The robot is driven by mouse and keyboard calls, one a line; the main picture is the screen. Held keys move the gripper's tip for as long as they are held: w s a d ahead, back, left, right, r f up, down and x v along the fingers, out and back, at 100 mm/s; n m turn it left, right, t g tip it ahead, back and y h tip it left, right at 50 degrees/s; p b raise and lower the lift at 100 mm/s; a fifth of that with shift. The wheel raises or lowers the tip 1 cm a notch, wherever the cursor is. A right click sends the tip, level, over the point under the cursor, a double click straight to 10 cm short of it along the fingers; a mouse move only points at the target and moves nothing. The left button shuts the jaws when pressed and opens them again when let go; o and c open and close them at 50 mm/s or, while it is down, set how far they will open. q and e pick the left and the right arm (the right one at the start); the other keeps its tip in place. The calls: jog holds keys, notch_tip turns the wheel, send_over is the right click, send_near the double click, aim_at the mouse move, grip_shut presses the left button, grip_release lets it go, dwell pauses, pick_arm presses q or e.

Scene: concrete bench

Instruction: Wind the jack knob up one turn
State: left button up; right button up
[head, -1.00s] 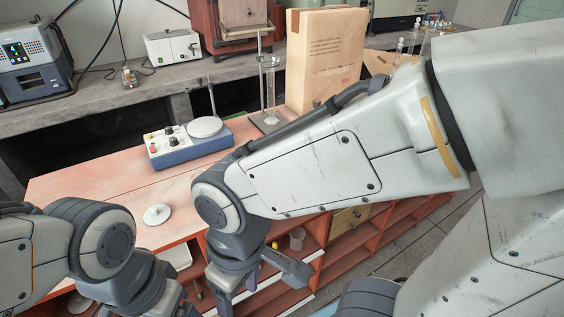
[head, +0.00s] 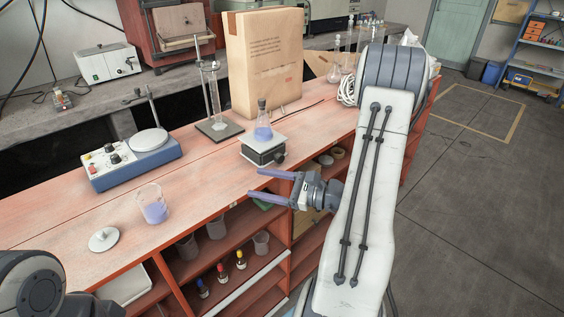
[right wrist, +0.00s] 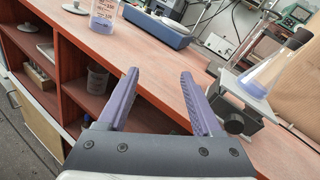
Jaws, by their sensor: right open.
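The lab jack (head: 264,149) stands on the reddish bench, with a conical flask of violet liquid (head: 262,128) on its top plate. Its dark knob (head: 280,158) is on the side facing my right gripper. In the right wrist view the jack (right wrist: 244,100) and the knob (right wrist: 233,123) are at the right, beyond the fingers. My right gripper (head: 256,184) is open and empty, in front of the bench edge and just below the knob, apart from it. In the right wrist view its two violet fingers (right wrist: 158,95) are spread. My left gripper is out of the head view; only part of my left arm shows.
A beaker of violet liquid (head: 153,205) and a white lid (head: 104,240) stand left on the bench. A blue stirrer (head: 134,164), a stand with a cylinder (head: 218,127) and a paper bag (head: 266,70) are behind. Open shelves (head: 225,250) lie below the bench edge.

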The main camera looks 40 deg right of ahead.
aim_at(282, 159)
jog(key=s+d+f+m+t+h, duration=0.1)
jog(key=s+d+m+t+h, duration=0.1)
jog(key=d+m+h, duration=0.3)
jog(key=s+d+f+m+t+h, duration=0.1)
jog(key=d+f+h, duration=0.1)
jog(key=d, duration=0.5)
jog(key=shift+h, duration=0.3)
jog(key=w, duration=0.3)
jog(key=w+p, duration=0.1)
jog(key=w, duration=0.6)
jog(key=shift+a+r, duration=0.2)
jog(key=shift+r, duration=0.05)
grip_shut()
jog(key=m+p, duration=0.1)
jog(key=m, duration=0.3)
jog(key=shift+d+m+p, duration=0.1)
jog(key=shift+m+p, duration=0.25)
jog(key=shift+m, duration=0.35)
